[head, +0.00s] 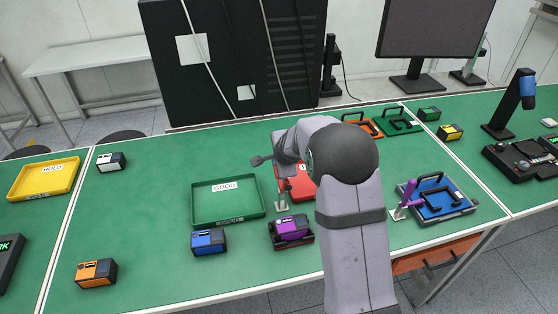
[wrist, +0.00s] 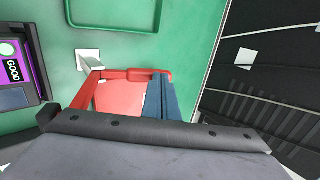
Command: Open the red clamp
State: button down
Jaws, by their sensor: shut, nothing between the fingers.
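A red fixture (head: 295,182) stands behind and right of the green GOOD tray, partly hidden by my arm. A small upright clamp with a pale base (head: 281,207) stands at its front left edge. In the wrist view, red bars (wrist: 88,92) and a red panel (wrist: 122,98) show close ahead, beside a white base plate (wrist: 88,60); I cannot tell which bar is the clamp's lever. A dark edge hides the lower wrist view.
The green GOOD tray (head: 228,215) is left of the fixture. A purple device (head: 291,230) and a blue device (head: 209,242) stand in front. A blue fixture (head: 447,210) with a purple clamp (head: 410,194) is at right. A black panel (head: 225,60) stands behind.

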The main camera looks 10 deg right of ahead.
jog(key=p, duration=0.2)
jog(key=w+g+p, duration=0.1)
jog(key=p, duration=0.1)
jog(key=shift+a+r+p, duration=0.2)
jog(key=shift+r+p, duration=0.1)
jog(key=shift+w+g+p, duration=0.15)
jog(key=shift+g+p, duration=0.15)
jog(key=shift+p, duration=0.6)
jog(key=f+g+p, duration=0.1)
jog(key=p, duration=0.1)
jog(key=shift+d+p, duration=0.1)
jog(key=shift+p, duration=0.3)
jog(key=shift+d+f, duration=0.1)
jog(key=shift+f, duration=0.35)
jog(key=shift+w+f+g, duration=0.2)
jog(key=shift+f+g, duration=0.1)
jog(key=shift+f, duration=0.05)
jog(key=shift+w+f+b, duration=0.45)
jog(key=shift+b, duration=0.4)
jog(key=shift+w+f+g, duration=0.1)
jog(key=shift+f+g, duration=0.1)
jog(key=shift+g, duration=0.4)
